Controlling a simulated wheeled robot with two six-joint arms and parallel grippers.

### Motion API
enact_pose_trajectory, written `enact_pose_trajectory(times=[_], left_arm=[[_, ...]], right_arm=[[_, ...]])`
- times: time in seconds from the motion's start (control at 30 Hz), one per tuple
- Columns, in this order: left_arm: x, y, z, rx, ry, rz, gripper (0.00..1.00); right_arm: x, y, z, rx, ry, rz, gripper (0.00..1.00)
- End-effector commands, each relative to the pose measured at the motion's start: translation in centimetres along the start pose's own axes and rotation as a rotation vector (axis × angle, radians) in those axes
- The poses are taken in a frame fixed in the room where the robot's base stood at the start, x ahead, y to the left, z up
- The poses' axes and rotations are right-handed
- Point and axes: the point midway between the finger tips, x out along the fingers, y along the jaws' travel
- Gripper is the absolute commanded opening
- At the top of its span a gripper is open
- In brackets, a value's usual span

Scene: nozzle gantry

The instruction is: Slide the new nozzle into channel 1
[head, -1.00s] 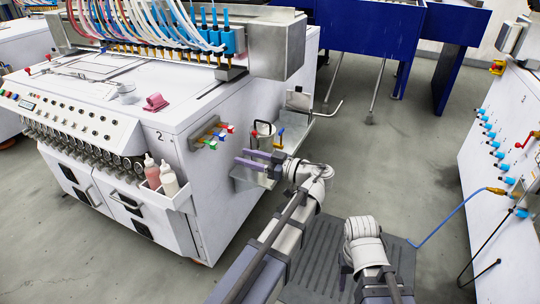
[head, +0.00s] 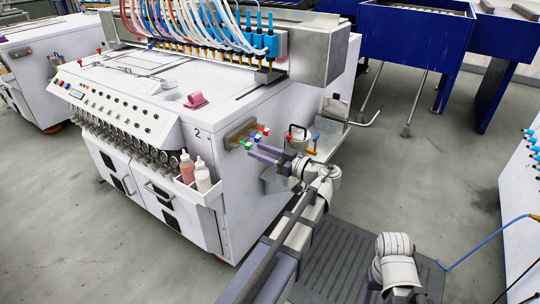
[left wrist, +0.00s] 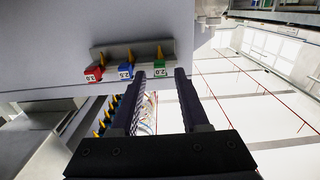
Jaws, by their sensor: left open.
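A small rack (head: 238,131) on the side of the white machine holds three nozzles with coloured blocks: red 3.0 (left wrist: 94,74), blue 2.5 (left wrist: 126,71) and green 2.0 (left wrist: 160,69). The gantry (head: 335,48) carries a row of blue-bodied channels (head: 270,42); I cannot tell which is channel 1. My right gripper is out of view.
A silver pot (head: 297,136) stands on a side shelf just beyond my left gripper. A white bin (head: 187,190) holds two bottles at the machine's corner. A blue table (head: 410,38) stands behind. Floor at the lower left is clear.

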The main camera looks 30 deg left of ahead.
Motion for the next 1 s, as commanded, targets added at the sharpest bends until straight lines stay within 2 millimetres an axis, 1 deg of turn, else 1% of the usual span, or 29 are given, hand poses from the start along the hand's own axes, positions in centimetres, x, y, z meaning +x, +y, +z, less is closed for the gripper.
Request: enact_pose_trajectory(times=[0.1,0.3,0.7,0.77,1.0], left_arm=[[1.1,0.0,0.0,0.000,0.000,-0.001,0.45],[2.1,0.0,0.0,0.000,0.000,-0.001,0.45],[2.4,0.0,0.0,0.000,0.000,0.000,0.45],[2.4,0.0,0.0,0.000,0.000,0.000,0.39],[2.4,0.0,0.0,0.000,0.000,0.000,0.12]], right_arm=[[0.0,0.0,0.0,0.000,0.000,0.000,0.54],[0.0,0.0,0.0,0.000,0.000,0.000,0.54],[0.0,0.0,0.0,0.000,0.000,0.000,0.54],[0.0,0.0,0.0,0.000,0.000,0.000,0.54],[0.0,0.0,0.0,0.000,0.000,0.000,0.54]])
